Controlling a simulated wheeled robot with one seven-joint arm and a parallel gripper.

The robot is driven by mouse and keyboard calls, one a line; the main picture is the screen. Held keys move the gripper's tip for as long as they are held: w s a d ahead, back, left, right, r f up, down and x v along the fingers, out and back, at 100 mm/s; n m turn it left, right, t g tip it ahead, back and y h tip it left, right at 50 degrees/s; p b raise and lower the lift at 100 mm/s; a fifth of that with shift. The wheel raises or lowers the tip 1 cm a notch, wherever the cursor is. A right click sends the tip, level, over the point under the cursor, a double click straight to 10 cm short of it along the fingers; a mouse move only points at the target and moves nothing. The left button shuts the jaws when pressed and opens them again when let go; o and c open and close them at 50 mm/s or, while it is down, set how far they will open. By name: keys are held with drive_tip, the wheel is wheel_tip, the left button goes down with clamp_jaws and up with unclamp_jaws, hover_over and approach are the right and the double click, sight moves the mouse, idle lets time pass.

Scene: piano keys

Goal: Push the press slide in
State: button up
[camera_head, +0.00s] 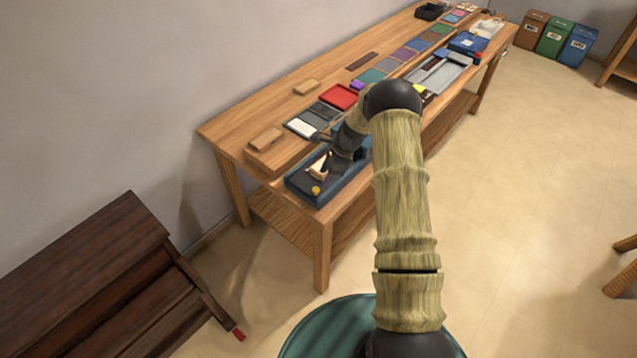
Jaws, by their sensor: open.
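I cannot tell for sure which part is the press slide. A blue open-topped tray (323,200) sits at the near end of the wooden workbench. Inside it are a dark floor, a small yellow round piece (315,190) and a pale, wedge-like piece (318,167). My gripper (328,163) is low over this tray, next to the pale piece. It is open; the fingers are small and partly dark against the tray, so contact cannot be told. My forearm hides the tray's right end.
The long workbench (225,129) carries a wooden block (265,141), a grey tray with a white pad (301,128), a red tray (339,96) and several coloured mats further back. A dark brown piano (88,262) stands at lower left.

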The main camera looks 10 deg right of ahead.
sight(316, 189)
drive_tip(key=p+x, duration=0.1)
drive_tip(key=x, duration=0.5)
drive_tip(key=shift+f+p, duration=0.2)
drive_tip(key=shift+p, duration=0.1)
clamp_jaws()
